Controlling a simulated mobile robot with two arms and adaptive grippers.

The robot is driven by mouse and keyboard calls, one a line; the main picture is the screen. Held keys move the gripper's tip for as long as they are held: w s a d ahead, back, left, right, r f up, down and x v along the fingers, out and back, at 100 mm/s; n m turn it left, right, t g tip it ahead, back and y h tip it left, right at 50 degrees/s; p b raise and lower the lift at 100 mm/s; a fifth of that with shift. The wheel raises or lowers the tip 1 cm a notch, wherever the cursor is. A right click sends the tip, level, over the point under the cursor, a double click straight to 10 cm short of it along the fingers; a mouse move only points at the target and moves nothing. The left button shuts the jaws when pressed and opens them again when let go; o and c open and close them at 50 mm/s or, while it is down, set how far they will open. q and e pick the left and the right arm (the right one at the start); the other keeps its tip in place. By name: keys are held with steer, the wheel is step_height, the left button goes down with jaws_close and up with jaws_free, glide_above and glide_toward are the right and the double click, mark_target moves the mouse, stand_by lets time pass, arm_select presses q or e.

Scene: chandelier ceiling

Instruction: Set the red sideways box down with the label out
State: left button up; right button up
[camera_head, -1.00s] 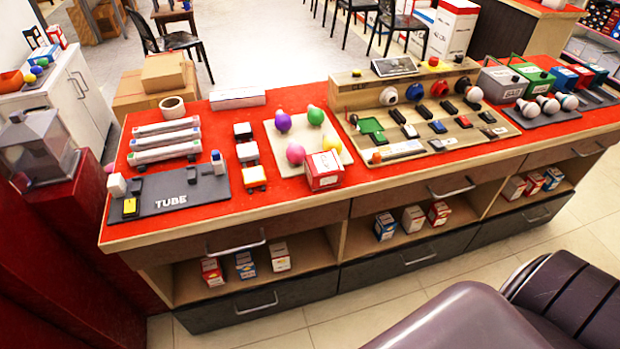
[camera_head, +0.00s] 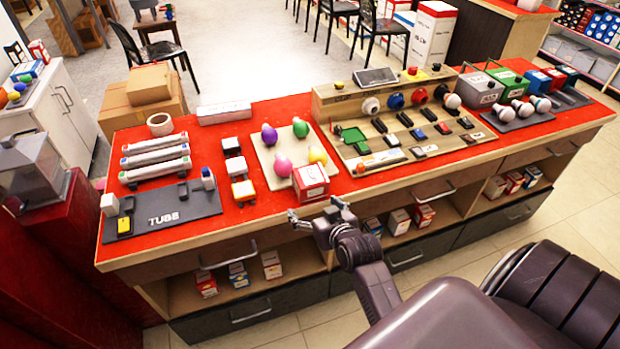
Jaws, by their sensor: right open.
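A red and white box (camera_head: 311,182) stands near the front edge of the red counter top (camera_head: 240,223), at the front right corner of a pale board (camera_head: 262,165) with coloured bulbs. My right gripper (camera_head: 317,211) is open and empty. It is in front of the counter edge, just below the box in the picture, and looks apart from it. Whether the box's label faces out is too small to tell. My left gripper is out of view.
Small boxes stand on open shelves under the counter, left (camera_head: 237,274), middle (camera_head: 399,221) and right (camera_head: 514,182). A grey TUBE tray (camera_head: 165,213) lies left. A wooden switch display (camera_head: 330,112) stands right of the bulb board. Drawer handles stick out below the counter top.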

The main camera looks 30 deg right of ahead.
mark_target(313, 181)
steer(key=shift+t+h, duration=0.3)
steer(key=shift+t, duration=0.1)
steer(key=r, duration=0.2)
steer(key=d+r, duration=0.1)
steer(key=r, duration=0.1)
steer(key=d+r, duration=0.1)
steer(key=r, duration=0.1)
steer(key=shift+w+r, duration=0.3)
steer(key=shift+r, duration=0.05)
steer(key=shift+p+x, duration=0.3)
steer(key=shift+x, duration=1)
steer(key=shift+p+x, duration=0.5)
steer(key=shift+x, duration=2.05)
steer(key=shift+s, duration=0.1)
steer(key=shift+c, duration=0.3)
steer(key=c, duration=1.4)
